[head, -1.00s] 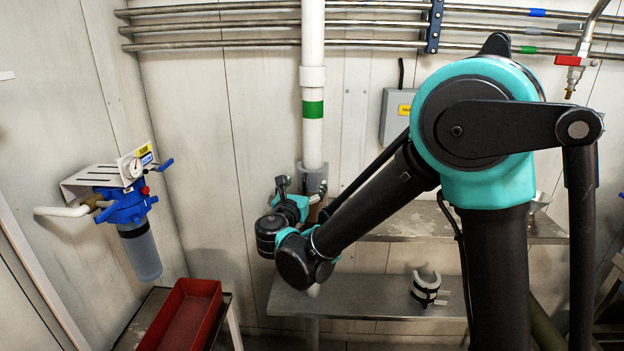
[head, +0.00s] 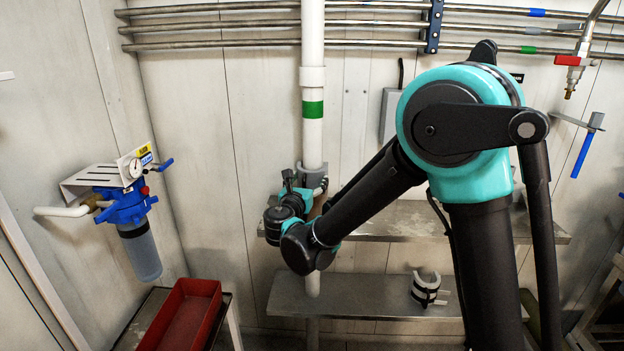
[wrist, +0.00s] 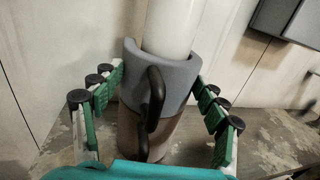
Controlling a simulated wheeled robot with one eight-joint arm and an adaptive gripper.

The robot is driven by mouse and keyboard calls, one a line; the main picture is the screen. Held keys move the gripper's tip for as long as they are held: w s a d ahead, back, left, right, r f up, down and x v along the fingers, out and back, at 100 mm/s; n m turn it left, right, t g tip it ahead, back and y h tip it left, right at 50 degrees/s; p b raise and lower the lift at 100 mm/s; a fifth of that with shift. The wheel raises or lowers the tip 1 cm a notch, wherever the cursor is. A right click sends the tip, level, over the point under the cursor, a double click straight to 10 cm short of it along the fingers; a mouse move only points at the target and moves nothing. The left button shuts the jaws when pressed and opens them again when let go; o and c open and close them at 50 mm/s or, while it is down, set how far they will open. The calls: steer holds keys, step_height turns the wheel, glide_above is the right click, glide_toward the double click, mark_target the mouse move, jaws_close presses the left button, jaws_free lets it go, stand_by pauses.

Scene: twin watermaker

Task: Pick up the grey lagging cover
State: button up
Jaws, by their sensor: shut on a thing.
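The grey lagging cover (wrist: 166,78) is a thick curved sleeve with a dark looped handle (wrist: 153,98) in front. It sits around the white upright pipe (wrist: 174,28), above a brownish section (wrist: 135,130). In the head view the cover (head: 307,170) shows small, partly hidden by my wrist. My gripper (wrist: 160,95) has its green-padded fingers on either side of the cover and is shut on it. Its wrist end shows beside the pipe in the head view. The back of the cover is hidden.
A second grey half-sleeve with black straps (head: 425,288) lies on the lower shelf (head: 345,312). A blue filter housing (head: 125,205) hangs on the left wall. A red tray (head: 184,318) stands at lower left. A grey box (wrist: 292,22) is on the wall to the right.

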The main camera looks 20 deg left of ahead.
steer(key=shift+r, duration=0.4)
steer(key=shift+s+r, duration=0.2)
steer(key=shift+r, duration=0.05)
steer(key=s+d+f, duration=0.2)
steer(key=s, duration=1.9)
steer(key=shift+f, duration=0.2)
steer(key=o, duration=0.9)
steer(key=c, duration=0.8)
steer(key=shift+o, duration=0.2)
steer(key=shift+r, duration=0.1)
steer(key=shift+r, duration=0.2)
